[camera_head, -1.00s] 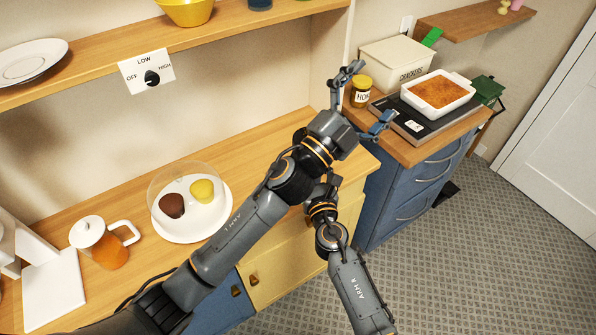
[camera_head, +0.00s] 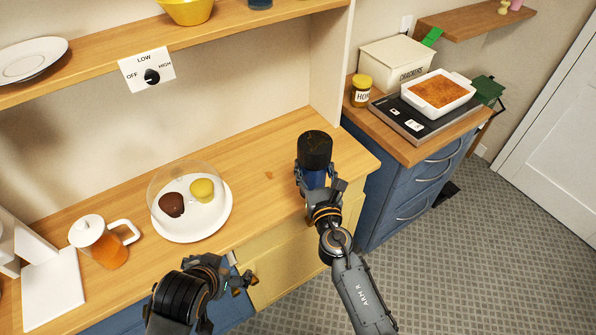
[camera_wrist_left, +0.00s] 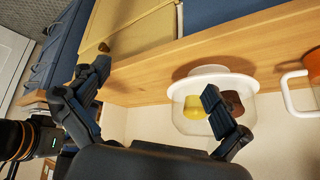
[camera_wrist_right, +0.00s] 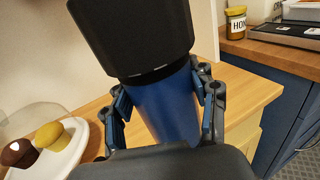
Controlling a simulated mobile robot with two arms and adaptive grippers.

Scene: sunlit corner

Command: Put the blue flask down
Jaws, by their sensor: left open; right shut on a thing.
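The blue flask (camera_head: 314,179) has a blue body and a wide black lid (camera_head: 315,148). It stands about upright at the right part of the wooden counter. My right gripper (camera_head: 318,186) is shut around its blue body. In the right wrist view the flask (camera_wrist_right: 166,108) fills the middle between the fingers. Its base is hidden, so I cannot tell whether it touches the counter. My left gripper (camera_head: 240,284) is open and empty at the counter's front edge, left of the flask; its spread fingers also show in the left wrist view (camera_wrist_left: 158,95).
A white plate (camera_head: 190,232) with two cupcakes under a clear dome stands left of the flask. A jug of orange drink (camera_head: 108,252) is further left. Counter (camera_head: 265,178) between plate and flask is clear.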

